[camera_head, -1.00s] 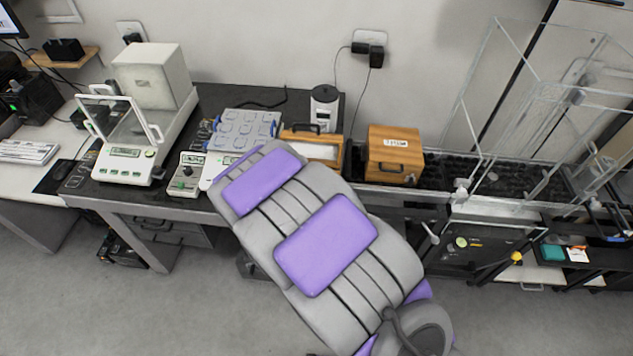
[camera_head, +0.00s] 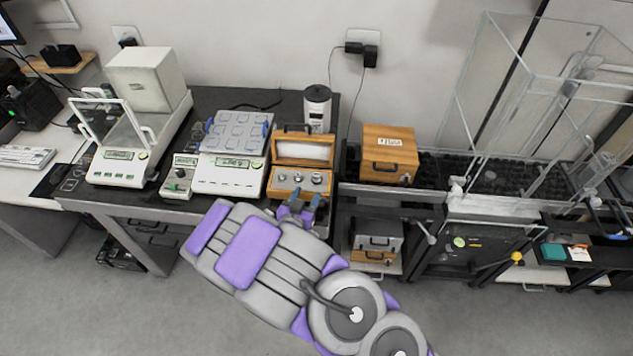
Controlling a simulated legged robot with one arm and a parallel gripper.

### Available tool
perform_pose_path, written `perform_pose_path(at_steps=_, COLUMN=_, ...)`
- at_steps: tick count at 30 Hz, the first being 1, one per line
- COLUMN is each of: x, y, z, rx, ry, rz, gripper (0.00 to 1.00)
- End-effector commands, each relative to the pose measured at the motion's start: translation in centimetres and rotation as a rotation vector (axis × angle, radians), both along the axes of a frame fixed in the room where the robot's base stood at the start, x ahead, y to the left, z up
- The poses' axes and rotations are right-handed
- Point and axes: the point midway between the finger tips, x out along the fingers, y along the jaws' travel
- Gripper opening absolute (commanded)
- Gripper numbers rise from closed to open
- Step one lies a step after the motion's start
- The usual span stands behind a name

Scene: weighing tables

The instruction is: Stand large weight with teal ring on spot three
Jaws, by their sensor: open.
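An open wooden weight box (camera_head: 303,149) stands near the right end of the dark table, its lid raised at the back. Several silvery weights (camera_head: 316,179) sit in its front part; they are too small to show a teal ring on any of them. My gripper (camera_head: 304,198) is open just in front of the box's front edge, its fingers pointing up toward the weights, with nothing seen between them.
A glass-doored balance (camera_head: 118,165) and a small grey control unit (camera_head: 178,177) stand further left. A closed wooden case (camera_head: 388,155) and clear glass enclosure (camera_head: 530,110) are on the right.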

Motion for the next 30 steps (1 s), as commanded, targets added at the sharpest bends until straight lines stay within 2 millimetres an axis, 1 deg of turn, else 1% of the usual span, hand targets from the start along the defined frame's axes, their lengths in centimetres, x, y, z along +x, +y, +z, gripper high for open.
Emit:
perform_pose_path(at_steps=1, x=0.8, y=-0.1, z=-0.3, rx=0.000, ry=-0.002, rz=-0.002, gripper=0.53)
perform_pose_path(at_steps=8, x=4.0, y=0.4, z=-1.2, rx=-0.011, ry=-0.005, rz=0.000, gripper=0.53)
perform_pose_path(at_steps=12, x=5.5, y=-0.1, z=-1.6, rx=-0.013, ry=-0.002, rz=0.001, gripper=0.53)
perform_pose_path(at_steps=22, x=7.2, y=-1.7, z=-1.8, rx=-0.001, ry=-0.001, rz=0.000, gripper=0.53)
perform_pose_path(at_steps=30, x=10.0, y=-2.1, z=-2.9, rx=-0.009, ry=-0.002, rz=0.000, gripper=0.53)
